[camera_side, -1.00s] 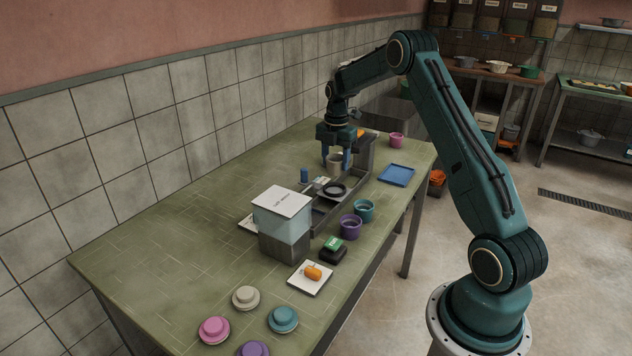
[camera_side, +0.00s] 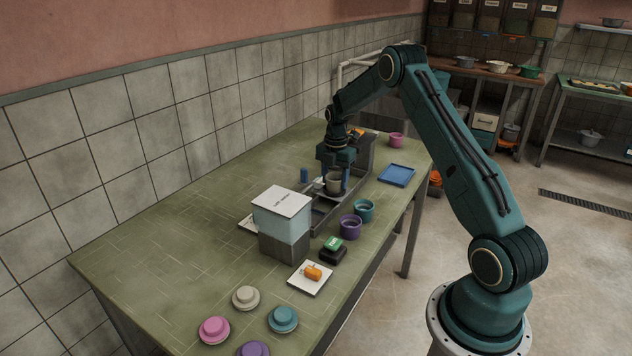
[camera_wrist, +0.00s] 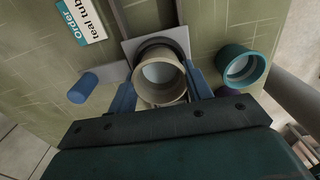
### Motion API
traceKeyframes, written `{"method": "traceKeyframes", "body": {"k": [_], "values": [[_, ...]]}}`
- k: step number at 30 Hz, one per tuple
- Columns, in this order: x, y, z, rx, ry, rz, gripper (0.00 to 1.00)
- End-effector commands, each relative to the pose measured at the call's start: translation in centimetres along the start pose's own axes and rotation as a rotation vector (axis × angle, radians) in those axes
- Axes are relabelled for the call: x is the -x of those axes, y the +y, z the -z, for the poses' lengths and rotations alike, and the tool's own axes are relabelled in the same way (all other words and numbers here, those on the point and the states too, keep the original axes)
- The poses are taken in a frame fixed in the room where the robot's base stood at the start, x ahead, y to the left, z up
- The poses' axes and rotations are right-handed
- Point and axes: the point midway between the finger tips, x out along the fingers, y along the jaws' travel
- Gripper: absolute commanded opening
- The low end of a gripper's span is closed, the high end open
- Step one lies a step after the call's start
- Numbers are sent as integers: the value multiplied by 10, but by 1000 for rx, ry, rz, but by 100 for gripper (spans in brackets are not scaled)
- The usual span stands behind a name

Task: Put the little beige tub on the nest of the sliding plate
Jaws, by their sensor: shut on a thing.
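My gripper (camera_side: 335,180) is shut on the beige tub (camera_side: 333,186), one blue finger on each side. The tub is upright, its open top towards the wrist camera; in the wrist view the tub (camera_wrist: 150,91) sits between the fingers. The sliding plate (camera_wrist: 183,38) is a pale square with a dark round nest (camera_wrist: 150,44). The tub is over the nest and covers most of it. I cannot tell whether the tub's base touches the nest. In the side view the tub and gripper hide the nest.
A teal tub (camera_side: 364,210) and a purple tub (camera_side: 350,227) stand right of the track. A blue cylinder (camera_wrist: 82,88) stands to the left, near an order card (camera_wrist: 80,22) reading "teal tub". A blue tray (camera_side: 396,175) lies right.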

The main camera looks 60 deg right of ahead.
Motion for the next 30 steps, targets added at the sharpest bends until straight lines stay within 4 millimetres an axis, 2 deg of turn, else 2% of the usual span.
{"method": "traceKeyframes", "body": {"k": [11,12,15,25,30], "values": [[-4,0,0,0,1,1,27],[-3,0,0,0,0,1,56],[-3,0,0,0,0,1,72],[-2,0,0,0,0,0,72],[6,0,0,0,0,-1,72]]}}
